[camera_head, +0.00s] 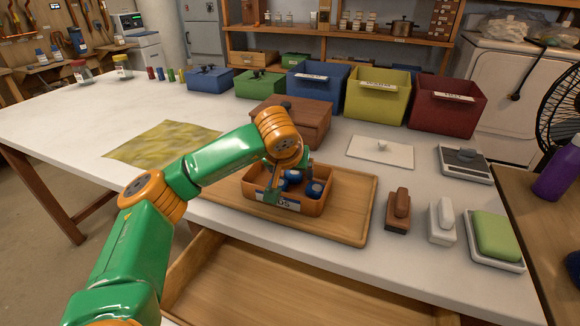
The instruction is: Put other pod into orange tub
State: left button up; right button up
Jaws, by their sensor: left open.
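The orange tub (318,207) stands on a wooden tray (352,226) on the white table, with a partly covered label on its front ending in "DS". Several blue pods with pale parts lie inside it; one (315,188) shows at the right, another (292,176) further back. My left gripper (273,188) comes from the left and points down over the left part of the tub. It is open, and its fingers partly hide the tub's inside, so I cannot tell if it touches a pod. I see no pod outside the tub. My right gripper is out of view.
A brown wooden box (300,118) sits behind the tub. Blue, yellow and dark red bins (447,110) line the back. An open drawer (250,285) juts out in front.

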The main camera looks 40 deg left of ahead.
pick_arm(q)
jog(key=v, duration=1.1)
jog(key=shift+r, duration=0.2)
jog(key=shift+s, duration=0.1)
